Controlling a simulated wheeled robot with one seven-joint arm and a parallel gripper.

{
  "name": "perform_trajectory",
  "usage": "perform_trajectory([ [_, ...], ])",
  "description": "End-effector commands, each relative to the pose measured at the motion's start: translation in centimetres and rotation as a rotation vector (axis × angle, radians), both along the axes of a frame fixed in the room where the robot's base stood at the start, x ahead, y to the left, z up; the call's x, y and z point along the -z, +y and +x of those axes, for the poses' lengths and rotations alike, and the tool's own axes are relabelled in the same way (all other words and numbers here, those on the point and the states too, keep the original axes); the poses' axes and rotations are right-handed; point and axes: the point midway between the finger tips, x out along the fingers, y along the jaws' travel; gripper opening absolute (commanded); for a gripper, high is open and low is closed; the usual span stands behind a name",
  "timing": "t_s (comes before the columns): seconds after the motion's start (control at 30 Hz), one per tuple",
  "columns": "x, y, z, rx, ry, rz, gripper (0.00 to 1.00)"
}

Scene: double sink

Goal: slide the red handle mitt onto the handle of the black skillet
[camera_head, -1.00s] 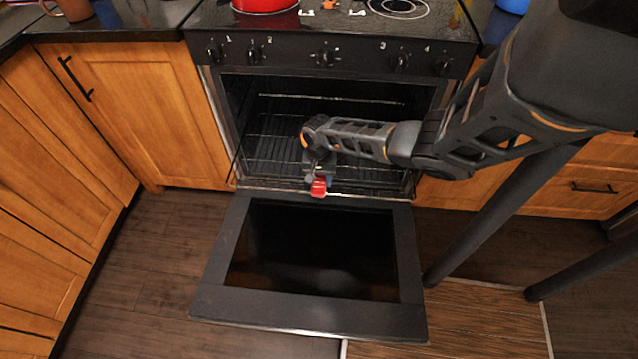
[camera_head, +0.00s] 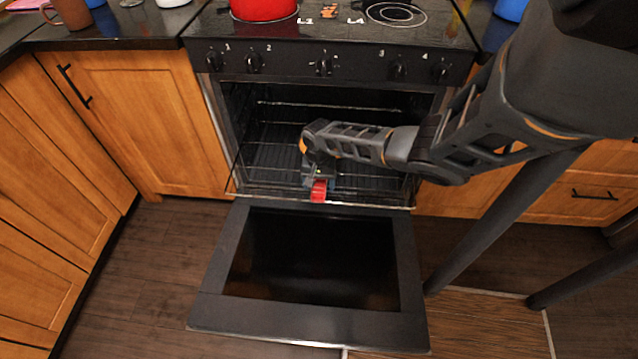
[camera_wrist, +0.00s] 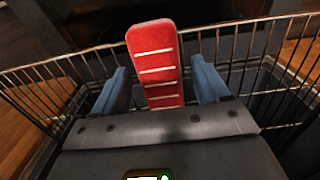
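The red handle mitt (camera_head: 319,190) shows at the front edge of the oven rack, below my gripper (camera_head: 313,172). In the wrist view the red mitt (camera_wrist: 157,65), with pale cross stripes, lies lengthwise between the two blue fingers of my gripper (camera_wrist: 160,78) and reaches past their tips. A narrow gap shows on each side of it, so the fingers look open around it. I cannot make out the black skillet or its handle in either view. The arm and gripper hide part of the rack.
The oven door (camera_head: 213,300) is folded down in front. The wire rack (camera_head: 262,190) and the oven sides surround the gripper closely. A red pot (camera_head: 264,9) stands on the stovetop above. Wooden cabinets (camera_head: 140,110) flank the oven.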

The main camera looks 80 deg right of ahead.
Motion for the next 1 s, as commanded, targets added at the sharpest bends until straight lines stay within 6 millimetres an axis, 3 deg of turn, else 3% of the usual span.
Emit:
perform_trajectory([
  [0.37,-0.5,0.0,0.0,0.0,-0.001,0.0,0.82],
  [0.7,-5.7,0.0,0.1,0.002,-0.004,0.0,0.82],
  [1.0,-7.8,0.0,0.0,0.001,0.0,0.0,0.82],
])
